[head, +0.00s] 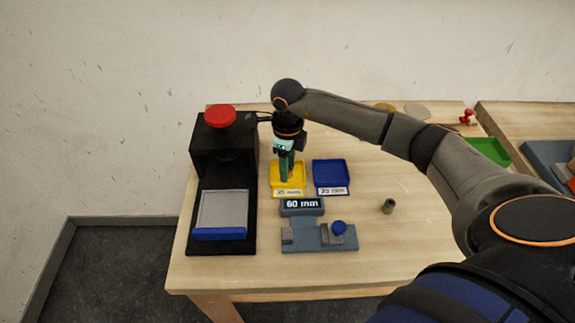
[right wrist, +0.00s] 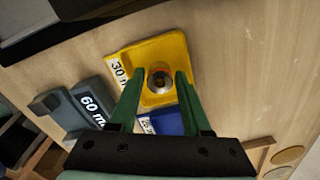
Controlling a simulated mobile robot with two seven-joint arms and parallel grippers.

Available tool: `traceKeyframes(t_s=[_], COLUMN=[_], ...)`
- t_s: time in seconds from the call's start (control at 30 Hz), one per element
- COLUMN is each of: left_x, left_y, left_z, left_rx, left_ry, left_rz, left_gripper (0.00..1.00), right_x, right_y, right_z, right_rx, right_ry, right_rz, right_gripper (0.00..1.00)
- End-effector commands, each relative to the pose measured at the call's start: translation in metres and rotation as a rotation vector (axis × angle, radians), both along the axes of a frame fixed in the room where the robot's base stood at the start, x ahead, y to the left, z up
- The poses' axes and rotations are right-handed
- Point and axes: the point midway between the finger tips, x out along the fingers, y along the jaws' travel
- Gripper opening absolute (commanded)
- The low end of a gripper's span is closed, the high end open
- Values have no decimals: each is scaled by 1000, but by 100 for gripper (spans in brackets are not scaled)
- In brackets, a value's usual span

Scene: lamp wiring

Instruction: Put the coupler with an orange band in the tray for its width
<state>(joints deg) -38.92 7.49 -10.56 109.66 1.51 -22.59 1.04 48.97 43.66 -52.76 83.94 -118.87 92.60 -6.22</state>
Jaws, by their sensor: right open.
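In the right wrist view a small round coupler (right wrist: 160,76) sits end-on inside the yellow tray (right wrist: 178,50), with an orange tint on it. The tray's label reads about 30 mm. My right gripper (right wrist: 157,84) is open, its green fingers either side of the coupler in that view; I cannot tell whether the tips reach beside it or stop above it. In the head view my right gripper (head: 287,175) points down over the yellow tray (head: 274,187) and hides the coupler. The blue tray (head: 331,173) is just to the right. My left gripper is out of view.
A measuring block (head: 318,239) with a blue knob and a display (head: 302,207) reading 60 mm stand in front of the trays. A black device with a red button (head: 220,116) is left. A grey-brown cylinder (head: 388,206) stands right, with clear table around it.

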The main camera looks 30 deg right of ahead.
Motion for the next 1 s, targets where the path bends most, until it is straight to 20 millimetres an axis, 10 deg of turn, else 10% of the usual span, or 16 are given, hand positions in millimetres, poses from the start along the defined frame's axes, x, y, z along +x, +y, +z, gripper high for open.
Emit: traceKeyframes(t_s=[0.6,1.0], left_x=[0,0], left_y=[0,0], left_z=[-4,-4], left_rx=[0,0], left_ry=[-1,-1], left_rz=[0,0], left_gripper=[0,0], right_x=[1,0], right_y=[0,0], right_z=[110,121], right_rx=[1,0], right_ry=[-3,0], right_rz=[0,0], right_gripper=[48,48])
